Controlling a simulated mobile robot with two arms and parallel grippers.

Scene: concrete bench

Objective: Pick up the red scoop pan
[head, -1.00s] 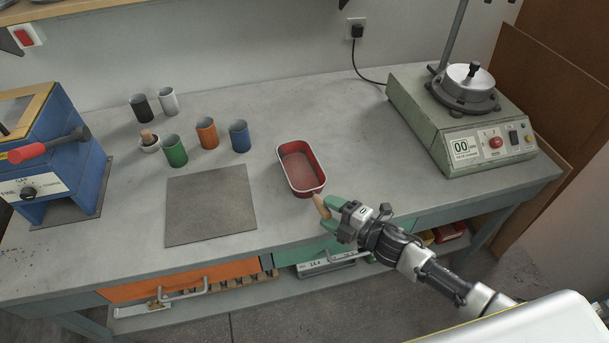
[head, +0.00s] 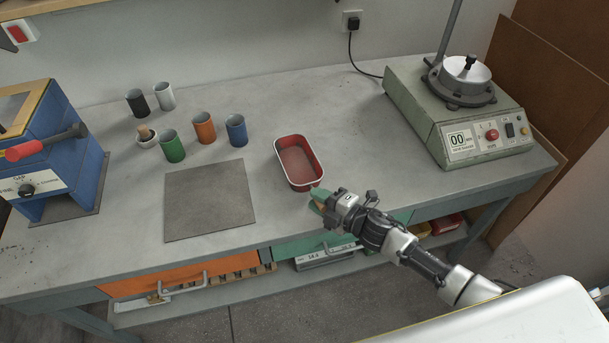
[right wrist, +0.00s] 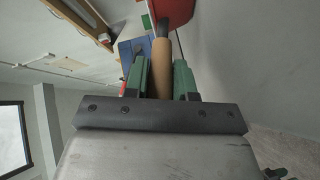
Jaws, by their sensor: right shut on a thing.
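The red scoop pan (head: 298,163) is an open red tray with a pale rim at the middle of the bench, right of the grey mat. Its wooden handle points toward the front edge. My right gripper (head: 317,200), with green fingers, is shut on that handle. In the right wrist view the tan handle (right wrist: 161,68) stands between the two green fingers, and part of the red pan (right wrist: 172,12) shows at the top. I cannot tell whether the pan touches the bench. My left gripper is not in view.
Left of the pan lie a flat grey mat (head: 209,201) and several coloured cups, such as the blue one (head: 236,130). A green machine (head: 460,120) stands at the right, a blue machine (head: 50,155) at the left. The bench between pan and green machine is clear.

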